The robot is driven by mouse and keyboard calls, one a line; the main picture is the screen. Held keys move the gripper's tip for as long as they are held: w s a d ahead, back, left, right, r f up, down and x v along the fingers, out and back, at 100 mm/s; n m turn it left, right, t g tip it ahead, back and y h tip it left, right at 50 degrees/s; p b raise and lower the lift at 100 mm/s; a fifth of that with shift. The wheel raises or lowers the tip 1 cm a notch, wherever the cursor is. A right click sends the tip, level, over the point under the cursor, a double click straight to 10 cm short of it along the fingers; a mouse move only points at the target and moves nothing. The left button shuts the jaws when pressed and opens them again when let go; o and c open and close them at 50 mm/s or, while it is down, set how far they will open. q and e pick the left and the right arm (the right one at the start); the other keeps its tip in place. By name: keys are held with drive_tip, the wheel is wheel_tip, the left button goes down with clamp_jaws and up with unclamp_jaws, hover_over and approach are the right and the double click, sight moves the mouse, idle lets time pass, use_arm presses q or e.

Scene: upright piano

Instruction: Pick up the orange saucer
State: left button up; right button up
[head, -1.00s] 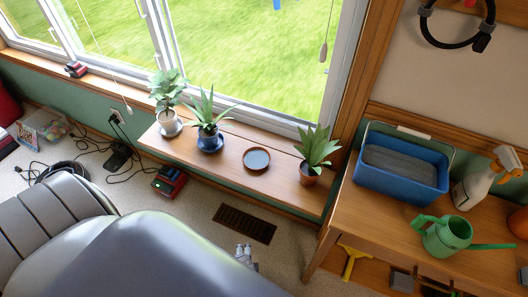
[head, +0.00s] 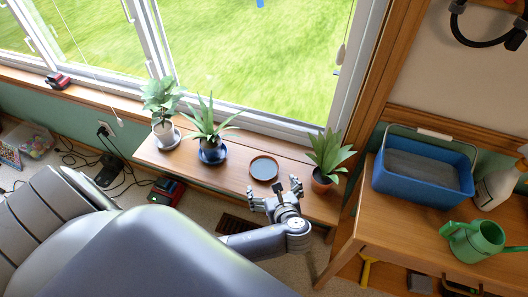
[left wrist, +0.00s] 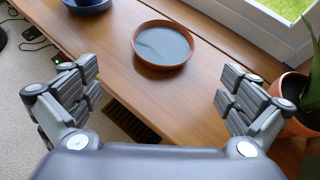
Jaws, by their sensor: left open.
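The orange saucer (head: 264,168) is a shallow round terracotta dish with a grey-blue inside. It lies flat on the wooden shelf (head: 228,170) below the window, between the blue-potted plant and the terracotta-potted plant. It also shows whole in the left wrist view (left wrist: 162,46), beyond the fingers. My left gripper (head: 275,188) is open and empty, just in front of the saucer on the near side. In the left wrist view its two spread fingers (left wrist: 158,92) stand either side of the view's middle, apart from the saucer. My right gripper is not in view.
A plant in a terracotta pot (head: 324,168) stands close to the right of my left gripper. A plant in a blue pot (head: 211,140) and one in a white pot (head: 163,115) stand to the left. The window wall is behind. A wooden table (head: 372,225) with a blue bin is at right.

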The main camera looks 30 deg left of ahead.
sight(262, 163)
use_arm(q)
drive_tip(key=shift+w+a+m+t, duration=0.2)
drive_tip(key=shift+w+m+t, duration=0.1)
drive_tip(key=shift+w+m, duration=0.1)
drive_tip(key=x, duration=0.5)
drive_tip(key=shift+w+a+b, duration=0.15)
drive_tip(key=shift+b, duration=0.25)
drive_tip(key=x, duration=0.5)
drive_tip(key=shift+a+b, duration=0.1)
drive_tip(key=shift+b, duration=0.25)
drive_tip(key=c, duration=1)
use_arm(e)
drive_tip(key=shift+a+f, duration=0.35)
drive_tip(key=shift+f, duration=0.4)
